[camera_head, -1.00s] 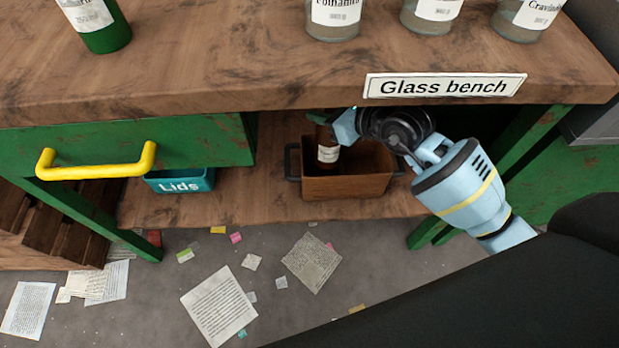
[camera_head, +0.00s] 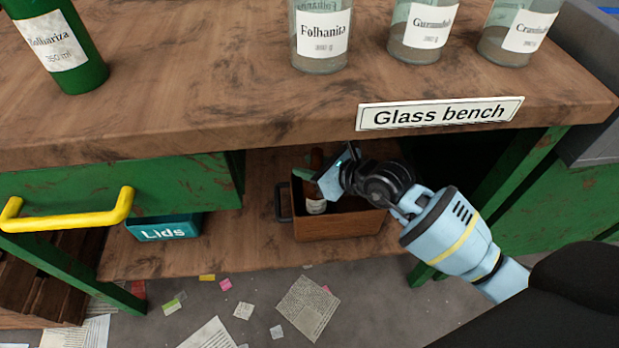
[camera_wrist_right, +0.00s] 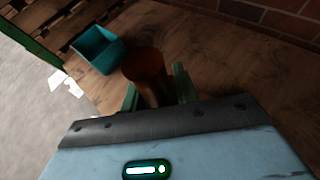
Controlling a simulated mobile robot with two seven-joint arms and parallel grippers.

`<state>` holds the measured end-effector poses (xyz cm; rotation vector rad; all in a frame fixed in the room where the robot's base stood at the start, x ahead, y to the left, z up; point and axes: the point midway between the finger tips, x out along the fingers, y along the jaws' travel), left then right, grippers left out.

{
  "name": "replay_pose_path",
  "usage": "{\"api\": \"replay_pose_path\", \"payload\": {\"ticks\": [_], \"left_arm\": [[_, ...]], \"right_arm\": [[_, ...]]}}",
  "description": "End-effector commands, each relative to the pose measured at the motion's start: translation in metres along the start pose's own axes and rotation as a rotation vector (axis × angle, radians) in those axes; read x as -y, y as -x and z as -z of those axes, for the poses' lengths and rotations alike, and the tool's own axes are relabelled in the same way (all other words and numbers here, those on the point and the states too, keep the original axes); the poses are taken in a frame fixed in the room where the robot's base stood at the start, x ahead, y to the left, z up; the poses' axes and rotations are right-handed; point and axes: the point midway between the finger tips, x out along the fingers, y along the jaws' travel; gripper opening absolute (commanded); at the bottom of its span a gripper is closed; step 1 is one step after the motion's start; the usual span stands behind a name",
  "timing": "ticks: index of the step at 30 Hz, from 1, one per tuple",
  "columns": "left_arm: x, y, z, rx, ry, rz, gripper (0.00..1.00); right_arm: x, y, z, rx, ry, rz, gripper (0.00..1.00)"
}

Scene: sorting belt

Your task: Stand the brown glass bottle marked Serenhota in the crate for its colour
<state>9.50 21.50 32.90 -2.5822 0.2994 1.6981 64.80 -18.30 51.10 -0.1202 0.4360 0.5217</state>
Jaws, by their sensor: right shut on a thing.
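A brown glass bottle (camera_head: 315,205) with a white label is upright at the left part of a wooden crate (camera_head: 340,226) on the lower shelf. The label is too small to read. My right gripper (camera_head: 314,174) reaches under the bench top from the right and is shut on the bottle's upper part. In the right wrist view the brown bottle (camera_wrist_right: 146,66) shows between the green fingers (camera_wrist_right: 158,93). The crate's front wall hides where the bottle's base ends, so I cannot tell whether it touches the crate floor. My left gripper is out of view.
The bench top (camera_head: 210,95) overhangs the shelf, with a green bottle (camera_head: 58,45) and clear jars (camera_head: 320,45) on it. A teal Lids box (camera_head: 163,228) stands left of the crate. A yellow drawer handle (camera_head: 70,217) juts out at left. Papers litter the floor.

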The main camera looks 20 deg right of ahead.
Motion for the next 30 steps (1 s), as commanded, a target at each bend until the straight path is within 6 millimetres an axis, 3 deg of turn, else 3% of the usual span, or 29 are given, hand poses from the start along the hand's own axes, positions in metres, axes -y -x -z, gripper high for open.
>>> {"api": "replay_pose_path", "payload": {"ticks": [1,6,14,15,19,30], "left_arm": [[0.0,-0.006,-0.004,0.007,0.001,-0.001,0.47],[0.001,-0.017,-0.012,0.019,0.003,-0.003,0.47],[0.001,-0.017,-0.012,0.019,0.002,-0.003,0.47],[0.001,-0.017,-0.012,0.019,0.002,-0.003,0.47],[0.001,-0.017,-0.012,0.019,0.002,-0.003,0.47],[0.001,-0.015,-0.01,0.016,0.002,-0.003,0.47]], "right_arm": [[0.0,-0.005,0.012,-0.005,-0.001,-0.001,0.0],[0.0,-0.016,0.035,-0.005,-0.001,0.0,0.0],[0.0,-0.017,0.036,-0.002,-0.001,0.0,0.0],[0.0,-0.017,0.037,-0.005,-0.001,-0.001,0.35],[0.0,-0.017,0.037,-0.004,-0.001,-0.001,0.52],[0.0,-0.012,0.035,-0.003,-0.001,0.0,0.53]]}}
